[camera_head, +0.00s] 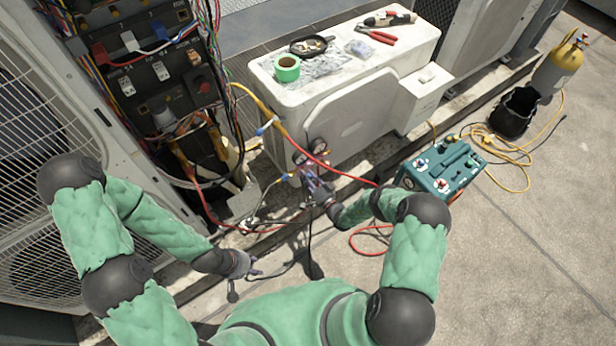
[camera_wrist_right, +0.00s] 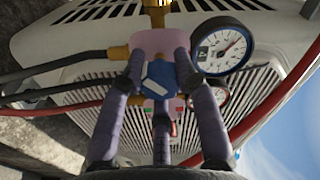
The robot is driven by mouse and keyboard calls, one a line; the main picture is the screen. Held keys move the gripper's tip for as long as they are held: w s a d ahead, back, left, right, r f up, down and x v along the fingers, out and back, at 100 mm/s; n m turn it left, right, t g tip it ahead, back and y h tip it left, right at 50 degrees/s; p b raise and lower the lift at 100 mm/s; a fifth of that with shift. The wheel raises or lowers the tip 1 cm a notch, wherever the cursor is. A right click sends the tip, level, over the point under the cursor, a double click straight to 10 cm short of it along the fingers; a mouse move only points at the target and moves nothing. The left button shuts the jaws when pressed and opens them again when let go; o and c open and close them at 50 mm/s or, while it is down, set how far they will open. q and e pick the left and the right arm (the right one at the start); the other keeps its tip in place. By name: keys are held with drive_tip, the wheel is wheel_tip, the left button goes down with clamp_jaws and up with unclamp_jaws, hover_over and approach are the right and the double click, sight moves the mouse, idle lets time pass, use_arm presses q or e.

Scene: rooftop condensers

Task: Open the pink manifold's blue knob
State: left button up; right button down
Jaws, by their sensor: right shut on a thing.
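The pink manifold (camera_wrist_right: 150,42) is in the upper middle of the right wrist view, with its blue knob (camera_wrist_right: 160,78) facing the camera. My right gripper (camera_wrist_right: 159,72) has its fingers on both sides of the blue knob and is shut on it. In the head view the manifold (camera_head: 309,178) is small beside the white condenser, and my right gripper (camera_head: 318,190) reaches it from below, partly hiding it. The knob's turned position cannot be read. My left gripper (camera_head: 248,285) is open and empty, low at the left, away from the manifold.
A gauge (camera_wrist_right: 222,46) sits beside the manifold. Red, yellow and dark hoses run around it. A white condenser (camera_head: 390,118) stands behind, with tape (camera_head: 286,68) and tools on top. A teal pump (camera_head: 441,169) is to the right. An open wiring panel (camera_head: 150,75) is at left.

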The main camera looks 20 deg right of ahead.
drive_tip(key=n, duration=0.3)
drive_tip(key=n+p, duration=0.1)
drive_tip(key=n, duration=0.3)
drive_tip(key=shift+s+a+f, duration=0.1)
drive_tip(key=shift+a, duration=0.05)
idle(0.3)
drive_tip(key=c, duration=0.9)
unclamp_jaws()
drive_tip(key=v, duration=1.2)
